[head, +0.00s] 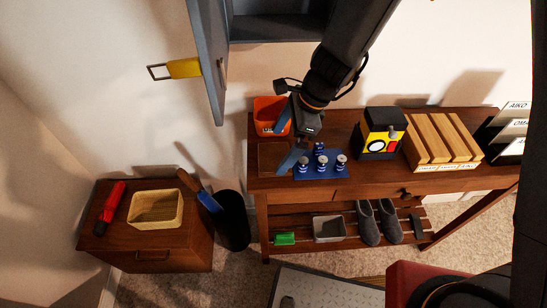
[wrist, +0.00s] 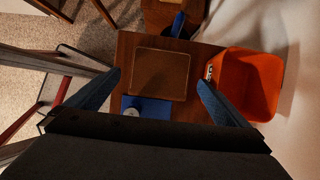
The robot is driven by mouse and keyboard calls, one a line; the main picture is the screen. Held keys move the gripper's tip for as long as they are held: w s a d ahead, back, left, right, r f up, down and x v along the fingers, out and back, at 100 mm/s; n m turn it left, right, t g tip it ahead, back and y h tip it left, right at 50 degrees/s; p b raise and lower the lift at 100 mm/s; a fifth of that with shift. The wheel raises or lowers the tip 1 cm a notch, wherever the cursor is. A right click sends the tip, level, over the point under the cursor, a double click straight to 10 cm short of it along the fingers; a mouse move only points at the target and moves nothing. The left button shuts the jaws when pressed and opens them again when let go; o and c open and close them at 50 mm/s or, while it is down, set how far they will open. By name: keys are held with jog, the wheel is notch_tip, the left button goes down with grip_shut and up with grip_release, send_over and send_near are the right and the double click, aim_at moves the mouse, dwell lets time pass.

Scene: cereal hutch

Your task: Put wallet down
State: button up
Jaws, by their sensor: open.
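My gripper (head: 282,146) is open above the left end of the brown wooden table (head: 372,182), with its two blue fingers spread. In the wrist view, its fingers (wrist: 158,80) stand on either side of a flat brown square with a thin raised-looking border (wrist: 160,74). This brown square (head: 272,158) lies on the tabletop left of a blue mat (head: 318,173). I cannot tell whether it is a tray, a mat or the wallet itself. No separate wallet can be made out, and nothing shows held between the fingers.
An orange bin (head: 270,112) stands behind the brown square. Several blue-and-white cans stand on the blue mat. A yellow-and-black box (head: 382,133) and a wooden slotted rack (head: 442,142) are farther right. An open grey cabinet door (head: 207,60) hangs at upper left.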

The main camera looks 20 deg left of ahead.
aim_at(274, 157)
jog(key=shift+x, duration=1.8)
jog(key=shift+w+f, duration=0.1)
jog(key=shift+f, duration=0.05)
jog(key=shift+d, duration=0.1)
jog(key=shift+c, duration=0.4)
jog(key=c, duration=0.9)
notch_tip(274, 157, up, 10)
